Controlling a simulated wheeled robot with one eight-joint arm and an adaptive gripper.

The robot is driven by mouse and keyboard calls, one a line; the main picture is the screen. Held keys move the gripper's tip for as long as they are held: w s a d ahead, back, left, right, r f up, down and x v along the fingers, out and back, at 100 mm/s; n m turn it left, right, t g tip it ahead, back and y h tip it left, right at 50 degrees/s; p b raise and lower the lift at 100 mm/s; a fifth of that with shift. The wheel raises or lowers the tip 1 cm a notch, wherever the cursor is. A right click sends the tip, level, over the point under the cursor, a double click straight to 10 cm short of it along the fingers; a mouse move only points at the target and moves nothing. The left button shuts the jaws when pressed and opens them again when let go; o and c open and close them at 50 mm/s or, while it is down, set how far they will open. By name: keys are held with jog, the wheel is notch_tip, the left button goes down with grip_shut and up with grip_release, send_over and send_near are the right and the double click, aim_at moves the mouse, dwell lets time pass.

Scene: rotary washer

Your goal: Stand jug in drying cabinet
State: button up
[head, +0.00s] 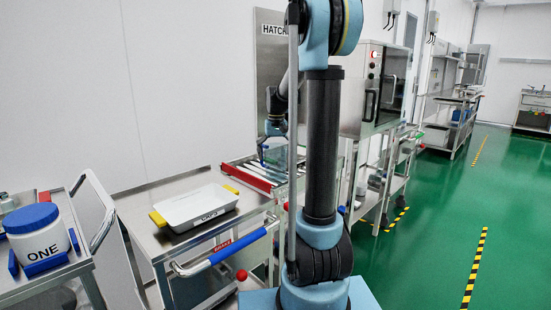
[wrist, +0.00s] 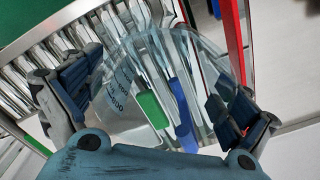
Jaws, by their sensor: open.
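A clear jug with printed markings (wrist: 120,84) shows in the wrist view between the fingers of my gripper (wrist: 148,104). The fingers are spread open on either side of it; I cannot tell whether they touch it.
A white tray marked CAPS (head: 196,206) sits on the near steel trolley (head: 146,238). A blue-lidded tub marked ONE (head: 40,237) is at left. Green floor (head: 430,230) is open at right.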

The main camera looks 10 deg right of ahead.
notch_tip(320, 180, up, 12)
dwell(0.6)
